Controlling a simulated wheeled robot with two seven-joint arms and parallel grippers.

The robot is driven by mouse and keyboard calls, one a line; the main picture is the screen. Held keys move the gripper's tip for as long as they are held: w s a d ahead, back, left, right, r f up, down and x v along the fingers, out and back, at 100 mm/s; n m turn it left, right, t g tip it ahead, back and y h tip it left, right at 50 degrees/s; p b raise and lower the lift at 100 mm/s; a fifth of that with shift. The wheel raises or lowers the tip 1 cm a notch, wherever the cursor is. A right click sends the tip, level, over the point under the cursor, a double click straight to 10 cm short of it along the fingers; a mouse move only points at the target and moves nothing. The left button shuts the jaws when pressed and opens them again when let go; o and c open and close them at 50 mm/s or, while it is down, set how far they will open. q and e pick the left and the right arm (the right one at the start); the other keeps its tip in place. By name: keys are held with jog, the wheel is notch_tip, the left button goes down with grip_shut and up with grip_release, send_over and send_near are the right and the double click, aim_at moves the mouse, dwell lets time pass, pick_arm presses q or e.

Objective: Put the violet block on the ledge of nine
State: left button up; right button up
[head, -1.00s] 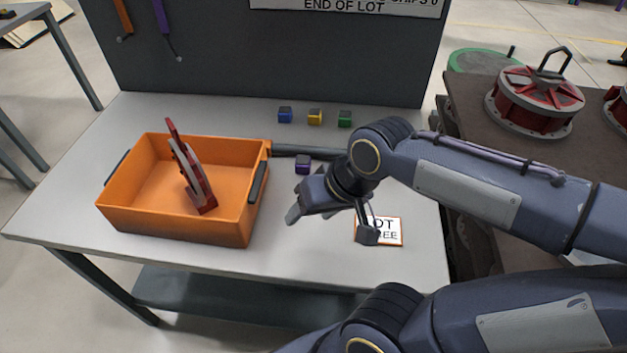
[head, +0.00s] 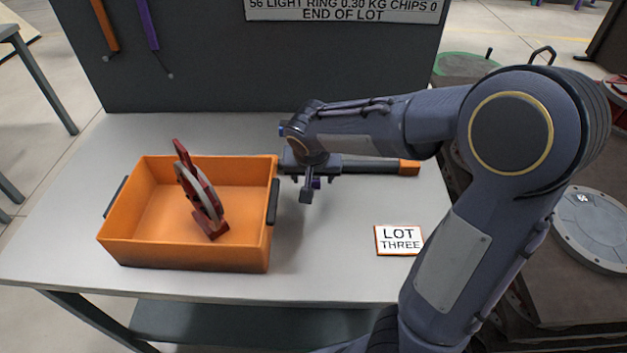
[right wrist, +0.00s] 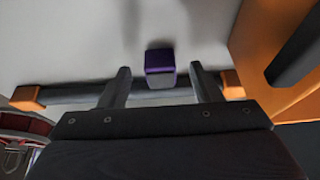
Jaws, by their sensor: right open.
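The violet block (head: 316,184) stands on the grey table beside the dark bar, mostly hidden by my right gripper in the head view. In the right wrist view the violet block (right wrist: 160,60) shows between and slightly beyond the two fingertips, with a gap on each side. My right gripper (right wrist: 161,74) is open and empty. In the head view my right gripper (head: 308,188) is low over the table, right of the orange bin. I cannot pick out a ledge marked nine. My left gripper is out of view.
A dark bar (head: 380,166) with orange ends lies across the table. An orange bin (head: 190,258) holds a red and grey part (head: 203,195). A "LOT THREE" card (head: 399,240) lies at right. A dark panel (head: 200,80) stands behind.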

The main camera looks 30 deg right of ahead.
jog(key=shift+x, duration=0.8)
jog(key=c, duration=1.2)
jog(key=shift+o, duration=0.2)
jog(key=shift+r, duration=0.1)
